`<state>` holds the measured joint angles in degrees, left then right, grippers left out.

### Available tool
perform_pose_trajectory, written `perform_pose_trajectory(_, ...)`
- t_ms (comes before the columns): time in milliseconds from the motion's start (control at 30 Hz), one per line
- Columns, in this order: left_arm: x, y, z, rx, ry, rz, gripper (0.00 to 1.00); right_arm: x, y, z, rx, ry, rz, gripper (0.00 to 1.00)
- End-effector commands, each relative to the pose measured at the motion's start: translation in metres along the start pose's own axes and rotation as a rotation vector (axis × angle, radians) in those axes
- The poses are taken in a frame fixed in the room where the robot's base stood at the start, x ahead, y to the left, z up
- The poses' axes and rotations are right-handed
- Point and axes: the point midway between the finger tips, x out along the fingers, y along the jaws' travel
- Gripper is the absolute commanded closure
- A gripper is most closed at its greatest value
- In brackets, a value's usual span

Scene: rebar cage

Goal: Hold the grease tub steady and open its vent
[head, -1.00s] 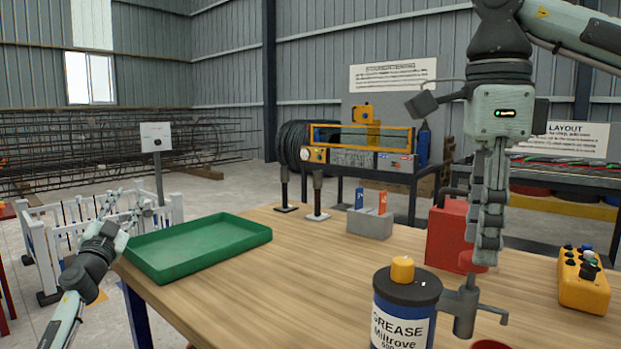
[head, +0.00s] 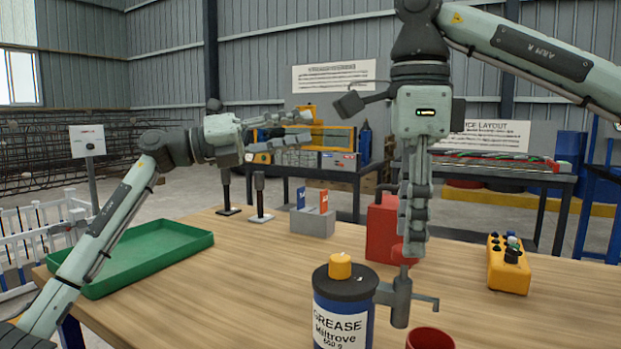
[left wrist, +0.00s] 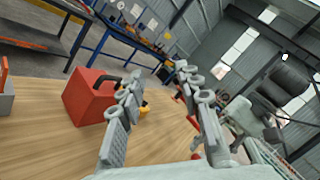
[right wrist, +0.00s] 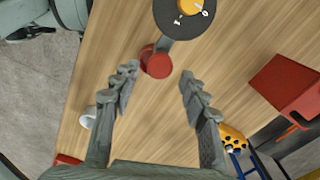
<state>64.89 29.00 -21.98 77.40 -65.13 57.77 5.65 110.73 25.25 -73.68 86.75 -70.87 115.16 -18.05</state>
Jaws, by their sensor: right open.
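The grease tub (head: 342,312) is blue with a white label and dark lid, upright at the table's front. Its yellow vent cap (head: 340,266) sits on the lid; in the right wrist view the cap (right wrist: 190,6) is cut off by the top edge, with white marks beside it. A grey tap (head: 400,298) with a red top (right wrist: 157,62) juts from the tub's right side. My right gripper (head: 412,250) points down, open and empty, above that red top. My left gripper (head: 300,130) is open and empty, pointing right, raised behind the tub.
A red can (head: 383,230) stands behind the tap, and a red cup (head: 430,338) in front. A yellow control box (head: 508,265) is at right. A green tray (head: 150,256), two dark posts and a grey holder (head: 312,222) stand farther back. The table's middle is clear.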

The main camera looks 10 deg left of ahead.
Motion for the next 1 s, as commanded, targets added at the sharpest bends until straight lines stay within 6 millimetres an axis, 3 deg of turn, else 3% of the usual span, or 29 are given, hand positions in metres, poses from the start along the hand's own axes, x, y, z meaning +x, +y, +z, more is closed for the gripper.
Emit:
perform_pose_trajectory(100,0.04,-0.033,-0.05,0.249,0.287,0.03,0.66,0.0,0.0,0.0,0.0,0.0,0.0,0.56)
perform_pose_trajectory(200,0.054,-0.049,-0.098,0.488,0.576,0.058,0.66,0.0,0.0,0.0,0.0,0.0,0.0,0.56)
perform_pose_trajectory(300,0.047,-0.055,-0.133,0.694,0.853,0.079,0.66,0.0,0.0,0.0,0.0,0.0,0.0,0.56)
perform_pose_trajectory(400,0.029,-0.057,-0.151,0.844,1.095,0.095,0.66,0.0,0.0,0.0,0.0,0.0,0.0,0.56)
perform_pose_trajectory(500,0.008,-0.059,-0.159,0.938,1.284,0.105,0.66,0.0,0.0,0.0,0.0,0.0,0.0,0.56)
perform_pose_trajectory(667,-0.015,-0.063,-0.161,1.001,1.458,0.108,0.66,0.001,0.0,0.0,0.0,0.0,0.0,0.56)
perform_pose_trajectory(867,-0.02,-0.063,-0.161,1.012,1.5,0.107,0.66,0.016,0.0,0.0,-0.002,0.001,0.003,0.56)
perform_pose_trajectory(1000,-0.02,-0.064,-0.161,1.012,1.497,0.106,0.66,0.038,0.001,0.0,-0.002,0.0,0.004,0.56)
